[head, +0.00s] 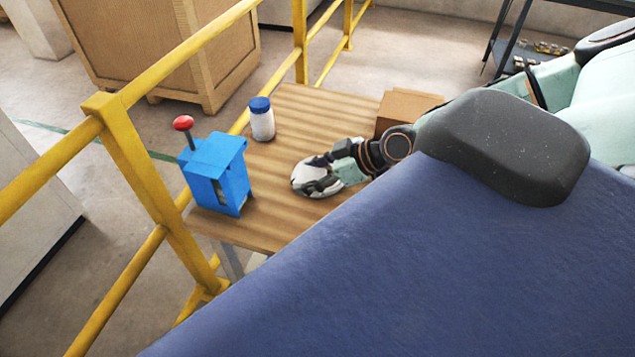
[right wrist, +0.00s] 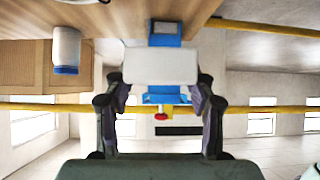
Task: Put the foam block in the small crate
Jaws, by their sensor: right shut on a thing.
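The foam block is a pale white block (right wrist: 160,66) held between the two fingers of my right gripper (right wrist: 161,88) in the right wrist view. In the head view my right gripper (head: 322,184) is over the wooden table, shut on the block (head: 302,174), which its fingers partly hide. I cannot tell how high above the table it is. A small brown box (head: 405,110), which may be the small crate, stands at the table's far right, partly hidden by my arm. Its inside does not show. My left gripper is not in view.
A blue device (head: 218,170) with a red-knobbed lever stands at the table's left edge. A white bottle with a blue cap (head: 262,122) stands behind it. Yellow railings (head: 135,160) run along the table (head: 320,112). A large wooden crate (head: 165,50) stands beyond.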

